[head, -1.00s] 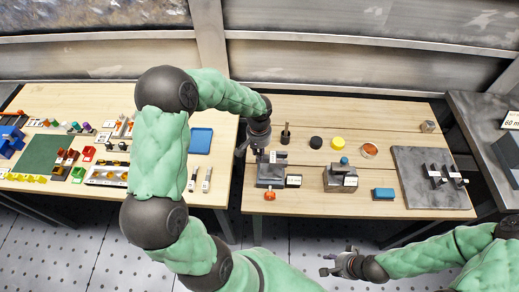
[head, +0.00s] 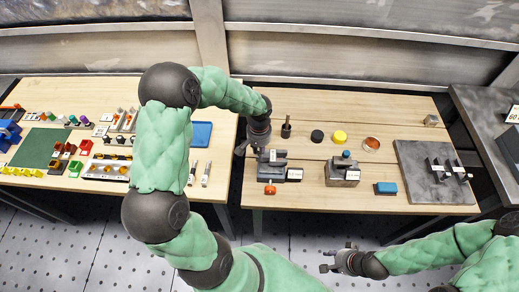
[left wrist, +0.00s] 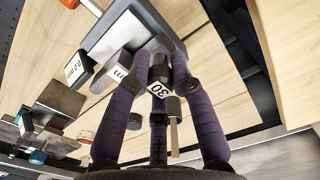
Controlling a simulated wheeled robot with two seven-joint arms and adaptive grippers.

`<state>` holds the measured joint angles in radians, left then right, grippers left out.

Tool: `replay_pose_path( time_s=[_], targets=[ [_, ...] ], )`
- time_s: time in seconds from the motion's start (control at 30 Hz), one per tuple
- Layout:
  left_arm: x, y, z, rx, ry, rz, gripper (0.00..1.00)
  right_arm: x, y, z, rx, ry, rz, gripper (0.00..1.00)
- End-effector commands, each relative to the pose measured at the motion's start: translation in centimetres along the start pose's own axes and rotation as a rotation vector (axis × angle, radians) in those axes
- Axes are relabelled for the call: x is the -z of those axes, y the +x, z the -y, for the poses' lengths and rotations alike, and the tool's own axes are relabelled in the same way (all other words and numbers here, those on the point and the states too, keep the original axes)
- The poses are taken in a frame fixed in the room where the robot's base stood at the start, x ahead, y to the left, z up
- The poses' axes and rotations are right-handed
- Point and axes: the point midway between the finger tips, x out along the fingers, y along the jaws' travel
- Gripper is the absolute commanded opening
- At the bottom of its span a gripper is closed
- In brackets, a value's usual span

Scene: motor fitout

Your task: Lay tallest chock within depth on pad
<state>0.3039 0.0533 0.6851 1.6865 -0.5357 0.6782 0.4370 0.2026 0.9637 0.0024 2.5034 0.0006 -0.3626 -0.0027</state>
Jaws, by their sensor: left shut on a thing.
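My left gripper (head: 256,148) is over the left side of the right-hand table, at a low grey block stand (head: 267,179). In the left wrist view its fingers (left wrist: 163,75) are closed around a grey chock (left wrist: 150,62) with a white label reading "30". The chock is close over the grey stand (left wrist: 110,38); whether they touch I cannot tell. My right gripper (head: 336,262) hangs empty in front of the table, its fingers apart.
A grey block with a blue knob (head: 342,174), a blue block (head: 385,188), a black disc (head: 317,136), a yellow disc (head: 340,137) and a round dish (head: 371,144) stand between stand and pad. An orange item (head: 269,189) is at the stand's front. The left table is crowded.

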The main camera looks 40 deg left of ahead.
Motion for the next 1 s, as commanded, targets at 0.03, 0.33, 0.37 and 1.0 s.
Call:
replay_pose_path(
  time_s=[0.03, 0.33, 0.37, 1.0],
  targets=[
    [0.1, 0.0, 0.0, 0.000, -0.001, -0.003, 0.00, 0.0, 0.1, 0.0, 0.000, 0.000, 0.000, 0.40],
    [0.1, 0.5, 0.0, 0.000, -0.001, -0.003, 0.00, 0.0, 0.5, -0.2, 0.000, 0.000, 0.000, 0.40],
    [0.1, 0.6, 0.0, 0.000, -0.001, -0.003, 0.00, 0.0, 0.5, -0.2, 0.000, 0.000, 0.000, 0.40],
    [-0.1, 1.1, 0.0, 0.000, 0.001, 0.003, 0.51, 0.0, 0.8, -0.3, 0.000, 0.000, 0.000, 0.40]
  ],
)
